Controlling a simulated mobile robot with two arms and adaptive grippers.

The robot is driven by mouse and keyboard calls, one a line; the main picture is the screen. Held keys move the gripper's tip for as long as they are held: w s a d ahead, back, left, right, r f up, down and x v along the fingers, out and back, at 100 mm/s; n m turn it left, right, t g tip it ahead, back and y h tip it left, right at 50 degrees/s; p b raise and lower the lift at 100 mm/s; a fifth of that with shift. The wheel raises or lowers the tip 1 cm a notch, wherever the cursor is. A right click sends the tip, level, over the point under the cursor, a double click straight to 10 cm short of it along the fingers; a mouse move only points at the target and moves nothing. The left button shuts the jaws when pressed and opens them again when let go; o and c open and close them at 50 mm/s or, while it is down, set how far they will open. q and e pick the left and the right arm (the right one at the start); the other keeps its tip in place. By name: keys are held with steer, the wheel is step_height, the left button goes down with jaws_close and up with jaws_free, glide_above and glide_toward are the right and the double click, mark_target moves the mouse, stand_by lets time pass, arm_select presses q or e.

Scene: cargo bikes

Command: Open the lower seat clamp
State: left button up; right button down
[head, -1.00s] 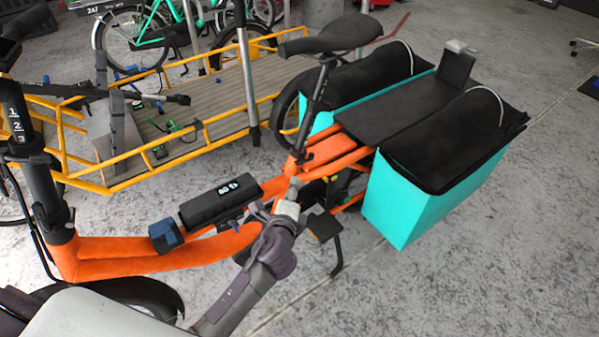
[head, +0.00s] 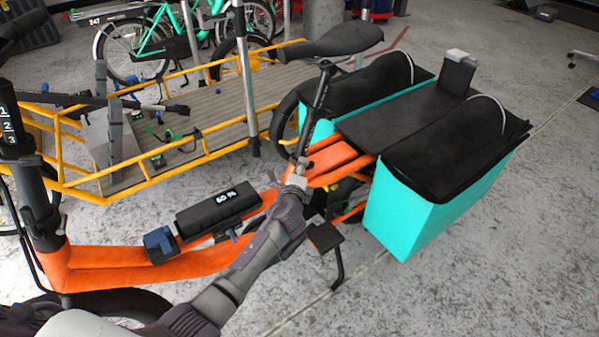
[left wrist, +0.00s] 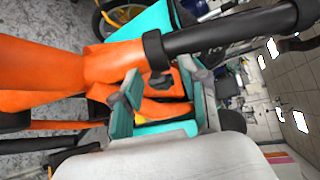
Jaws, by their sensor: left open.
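The orange cargo bike (head: 130,262) has a black seat post (head: 317,105) rising from its frame to a black saddle (head: 332,40). The lower seat clamp (left wrist: 154,50) is a black collar where the post enters the orange tube. A small dark lever (left wrist: 159,82) sticks out from it. In the left wrist view my left gripper (left wrist: 165,88) is open, with the lever showing between its fingers. I cannot tell whether a finger touches it. In the head view the left gripper (head: 296,181) is at the post's base and hides part of the clamp. My right gripper is out of view.
A battery (head: 217,206) sits on the frame in front of the gripper. A turquoise pannier box (head: 430,205) with a black cover stands behind the post. A yellow-railed cargo bike (head: 215,95) stands beyond. The concrete floor at lower right is clear.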

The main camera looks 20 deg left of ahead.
arm_select(q)
jaws_close()
stand_by(0.5)
